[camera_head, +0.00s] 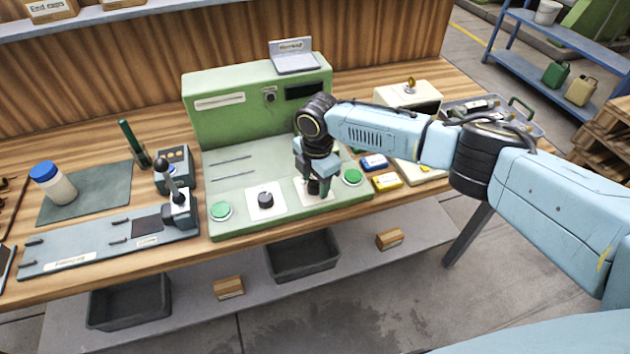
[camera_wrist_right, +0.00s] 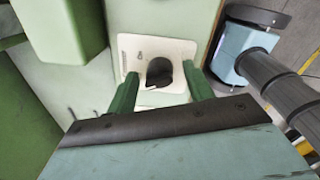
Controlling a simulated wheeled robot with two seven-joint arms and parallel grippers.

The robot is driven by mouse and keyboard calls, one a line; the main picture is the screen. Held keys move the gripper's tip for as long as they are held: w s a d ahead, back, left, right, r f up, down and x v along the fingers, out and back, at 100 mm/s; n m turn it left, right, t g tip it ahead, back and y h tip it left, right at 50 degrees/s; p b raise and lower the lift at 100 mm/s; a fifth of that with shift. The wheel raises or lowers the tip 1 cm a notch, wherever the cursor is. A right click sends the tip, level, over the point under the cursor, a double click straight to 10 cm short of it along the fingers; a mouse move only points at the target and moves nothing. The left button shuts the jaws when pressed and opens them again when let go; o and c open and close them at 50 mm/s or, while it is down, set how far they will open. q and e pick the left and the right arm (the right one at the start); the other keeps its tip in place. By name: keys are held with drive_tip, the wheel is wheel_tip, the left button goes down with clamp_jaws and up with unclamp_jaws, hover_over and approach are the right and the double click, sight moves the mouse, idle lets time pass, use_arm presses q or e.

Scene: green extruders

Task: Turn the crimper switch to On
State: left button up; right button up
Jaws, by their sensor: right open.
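The green crimper machine (camera_head: 250,112) stands on the wooden bench. A black rotary knob (camera_head: 265,200) on a white plate shows uncovered at its front. My right gripper (camera_head: 318,186) is over a second white plate (camera_head: 309,198) to the right of it, pointing down. In the right wrist view, this plate (camera_wrist_right: 180,50) bears a black knob (camera_wrist_right: 160,72) and a small label that seems to read "On". The open fingers of the right gripper (camera_wrist_right: 161,90) stand on either side of the knob, with gaps visible. My left gripper is not in view.
Green round buttons (camera_head: 221,210) and (camera_head: 352,176) flank the knobs. A lever device (camera_head: 176,208) stands to the left. Blue and yellow boxes (camera_head: 387,181) lie close to the right of the gripper.

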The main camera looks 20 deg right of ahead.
drive_tip(key=shift+f, duration=0.2)
drive_tip(key=c, duration=0.9)
drive_tip(key=shift+c, duration=0.2)
